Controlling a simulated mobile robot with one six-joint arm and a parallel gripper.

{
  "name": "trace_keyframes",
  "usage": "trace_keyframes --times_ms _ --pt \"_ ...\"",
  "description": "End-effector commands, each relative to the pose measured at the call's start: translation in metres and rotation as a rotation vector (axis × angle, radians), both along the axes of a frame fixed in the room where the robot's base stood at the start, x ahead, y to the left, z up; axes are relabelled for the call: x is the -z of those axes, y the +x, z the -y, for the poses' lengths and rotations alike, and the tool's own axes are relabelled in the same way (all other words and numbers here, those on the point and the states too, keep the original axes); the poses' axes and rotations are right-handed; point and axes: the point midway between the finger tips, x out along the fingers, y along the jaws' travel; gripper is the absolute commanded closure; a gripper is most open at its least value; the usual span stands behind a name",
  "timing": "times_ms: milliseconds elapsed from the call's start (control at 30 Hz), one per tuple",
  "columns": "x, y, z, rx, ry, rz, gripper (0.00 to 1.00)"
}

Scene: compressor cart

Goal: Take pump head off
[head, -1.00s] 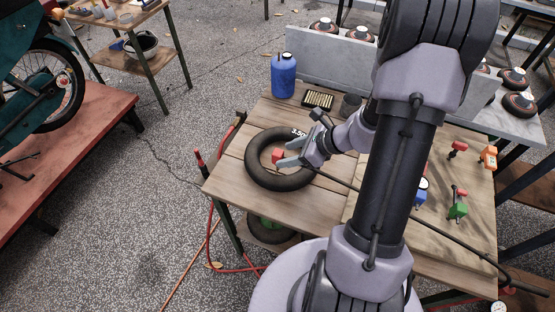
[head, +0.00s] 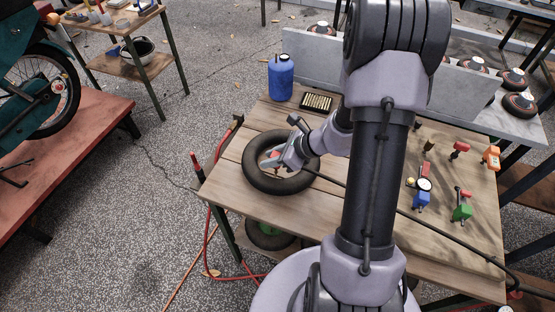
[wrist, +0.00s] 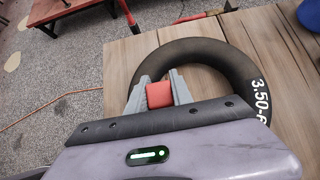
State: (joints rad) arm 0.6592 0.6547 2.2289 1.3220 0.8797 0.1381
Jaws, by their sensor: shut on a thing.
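The black tyre (head: 252,180) lies flat on the wooden table; in the wrist view its white lettering shows on the ring (wrist: 258,100). My gripper (head: 270,160) reaches over the tyre's right side into its open middle. In the wrist view the two grey fingers (wrist: 160,88) are shut on a red block-shaped part, which I take for the pump head (wrist: 160,95). It sits at the inner side of the ring. The tyre's valve is hidden, so I cannot tell whether the head is still on it. A black hose (head: 335,181) runs from beside my gripper toward the lower right.
A blue canister (head: 281,77) and a small dark tray (head: 316,103) stand at the table's back. Red, green, blue and orange tools, including a blue gauge piece (head: 422,195), lie on the right. The table's front left (head: 240,205) is bare wood.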

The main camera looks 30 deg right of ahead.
Motion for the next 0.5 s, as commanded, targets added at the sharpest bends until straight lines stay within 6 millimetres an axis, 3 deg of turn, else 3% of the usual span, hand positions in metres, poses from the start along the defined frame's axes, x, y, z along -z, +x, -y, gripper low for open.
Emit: trace_keyframes --times_ms 233,500 --pt "-0.005 0.000 0.000 0.000 -0.001 0.001 1.00" --pt "-0.041 -0.003 0.001 0.002 -0.001 0.000 1.00"
